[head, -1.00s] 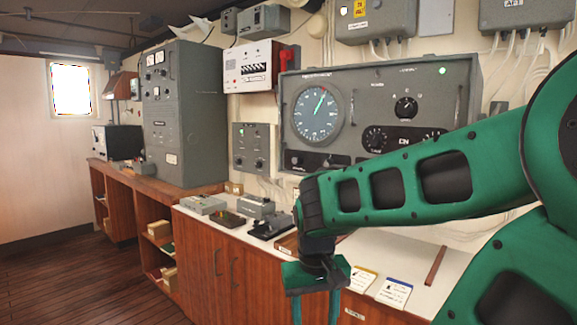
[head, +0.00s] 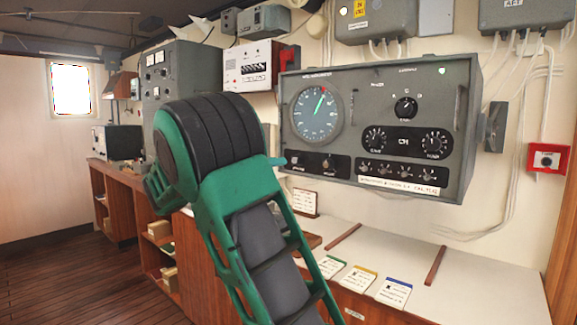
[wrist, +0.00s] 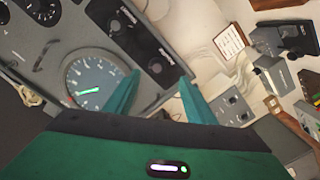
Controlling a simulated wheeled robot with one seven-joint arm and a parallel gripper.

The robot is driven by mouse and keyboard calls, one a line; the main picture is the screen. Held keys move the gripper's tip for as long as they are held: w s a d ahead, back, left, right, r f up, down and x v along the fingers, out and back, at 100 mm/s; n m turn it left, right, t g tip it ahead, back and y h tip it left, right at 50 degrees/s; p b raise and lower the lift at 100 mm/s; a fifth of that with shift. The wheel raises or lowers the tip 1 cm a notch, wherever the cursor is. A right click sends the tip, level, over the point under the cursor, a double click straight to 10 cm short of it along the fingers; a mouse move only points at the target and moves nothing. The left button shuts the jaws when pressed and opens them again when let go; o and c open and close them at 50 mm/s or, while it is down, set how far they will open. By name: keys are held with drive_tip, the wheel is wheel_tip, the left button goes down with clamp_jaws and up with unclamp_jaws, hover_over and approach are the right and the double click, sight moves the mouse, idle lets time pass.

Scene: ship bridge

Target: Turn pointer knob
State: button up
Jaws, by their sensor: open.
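A grey radio console (head: 465,110) hangs on the wall in the head view, with a round dial (head: 318,113). It carries a single upper pointer knob (head: 406,107), two larger knobs (head: 376,140) and a row of small knobs (head: 405,172). A black strip (head: 315,166) with small controls lies under the dial. In the wrist view the picture is rotated; my gripper (wrist: 160,92) is open and empty, its teal fingers pointing at the console near the dial (wrist: 92,80). A dark knob (wrist: 155,67) on the black strip shows beyond the fingertips, apart from them.
A white counter (head: 460,265) below holds cards (head: 395,292) and wooden strips. A small red box (head: 546,158) is on the right wall. A grey box with knobs (wrist: 232,105) is beside the right finger in the wrist view. Cables hang right of the console.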

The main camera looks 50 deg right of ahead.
sight(294, 161)
drive_tip(key=d, duration=0.7)
drive_tip(key=w+d, duration=0.1)
drive_tip(key=d, duration=0.2)
drive_tip(key=shift+d+r, duration=0.2)
drive_tip(key=shift+r, duration=0.1)
drive_tip(key=c, duration=1)
drive_tip(key=shift+w, duration=0.1)
drive_tip(key=shift+c, duration=0.2)
